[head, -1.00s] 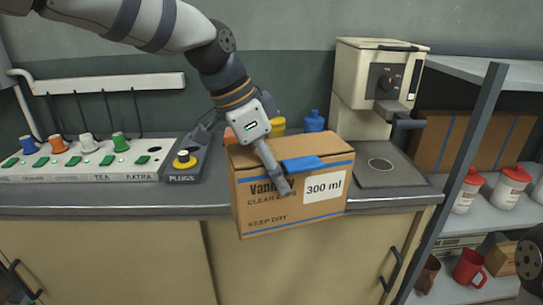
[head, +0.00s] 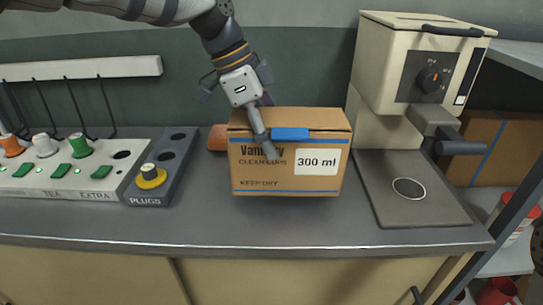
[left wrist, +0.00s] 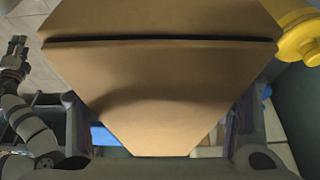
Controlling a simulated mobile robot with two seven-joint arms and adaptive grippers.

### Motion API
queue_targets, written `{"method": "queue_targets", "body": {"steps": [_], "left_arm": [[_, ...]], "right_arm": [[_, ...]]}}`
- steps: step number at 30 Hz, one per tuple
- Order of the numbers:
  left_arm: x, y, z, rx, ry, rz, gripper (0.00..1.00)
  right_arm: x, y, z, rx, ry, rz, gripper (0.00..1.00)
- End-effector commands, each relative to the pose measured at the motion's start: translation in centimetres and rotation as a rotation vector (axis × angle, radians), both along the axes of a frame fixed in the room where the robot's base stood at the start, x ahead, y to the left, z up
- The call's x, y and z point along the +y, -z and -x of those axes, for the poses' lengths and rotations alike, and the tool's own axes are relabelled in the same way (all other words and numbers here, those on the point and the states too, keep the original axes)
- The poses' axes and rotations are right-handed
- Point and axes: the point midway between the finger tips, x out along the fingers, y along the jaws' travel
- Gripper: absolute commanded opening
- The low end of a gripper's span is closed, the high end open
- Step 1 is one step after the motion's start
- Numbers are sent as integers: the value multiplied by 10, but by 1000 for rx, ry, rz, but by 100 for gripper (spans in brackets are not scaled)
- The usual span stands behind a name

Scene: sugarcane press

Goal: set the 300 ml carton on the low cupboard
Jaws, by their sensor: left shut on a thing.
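The 300 ml carton (head: 262,174) is a brown cardboard box with blue stripes and a white "300 ml" label. It is upright over the grey top of the low cupboard (head: 190,225), which has beige doors. I cannot tell whether its base touches the top. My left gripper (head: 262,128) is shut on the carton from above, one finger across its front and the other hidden. In the left wrist view the carton (left wrist: 165,75) fills the middle. A dark arm at the left of that view, apparently mine, ends in a small gripper (left wrist: 17,48) whose opening is unclear.
A cream machine (head: 400,70) with a dark plate (head: 440,205) stands close to the carton's right. A plugs tray (head: 150,195) and a switch panel (head: 60,180) are at the left. An orange thing (head: 217,137) is beside the carton. The top in front is clear.

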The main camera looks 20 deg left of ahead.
Motion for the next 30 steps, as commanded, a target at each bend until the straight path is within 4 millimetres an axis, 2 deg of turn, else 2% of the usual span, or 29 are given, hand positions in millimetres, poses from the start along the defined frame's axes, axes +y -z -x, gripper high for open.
{"method": "queue_targets", "body": {"steps": [9,18,19,21,30], "left_arm": [[0,42,0,-4,-2,1,42],[0,45,-1,-4,-2,1,42],[0,46,0,-3,-1,0,78],[0,46,0,-3,-1,0,93],[0,46,0,-3,-2,0,93]], "right_arm": [[0,-1,-2,-6,0,0,40],[0,-1,-2,-6,0,0,40],[0,-1,-2,-6,0,0,40],[0,-1,-2,-6,0,0,40],[0,-1,-2,-5,0,0,40]]}}
